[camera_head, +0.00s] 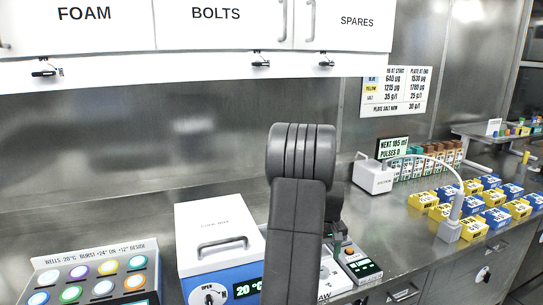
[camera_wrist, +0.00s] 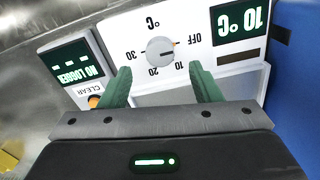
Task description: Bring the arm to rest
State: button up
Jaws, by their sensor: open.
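My arm (camera_head: 294,230) rises in the middle of the head view, its upper links bent over the steel bench. I cannot tell whether the fingers touch the panel.
A white and blue box with a handled lid (camera_head: 218,232) stands left of my arm. A tray of coloured wells (camera_head: 97,252) is at far left. Blue and yellow blocks (camera_head: 471,228) and a white device (camera_head: 373,178) stand right. Cabinets (camera_head: 215,30) hang above.

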notch_tip(320, 180, down, 6)
jog(key=shift+r, duration=0.2)
jog(key=shift+f+p, duration=0.25)
jog(key=shift+p, duration=0.1)
jog(key=m+p, duration=0.2)
jog(key=m, duration=0.4)
jog(key=shift+r+m+p, duration=0.15)
jog(key=shift+m+p, duration=0.25)
jog(key=m+p, duration=0.3)
jog(key=m, duration=0.2)
jog(key=shift+p, duration=0.35)
jog(key=shift+r+b, duration=0.85)
jog(key=shift+r, duration=2.7)
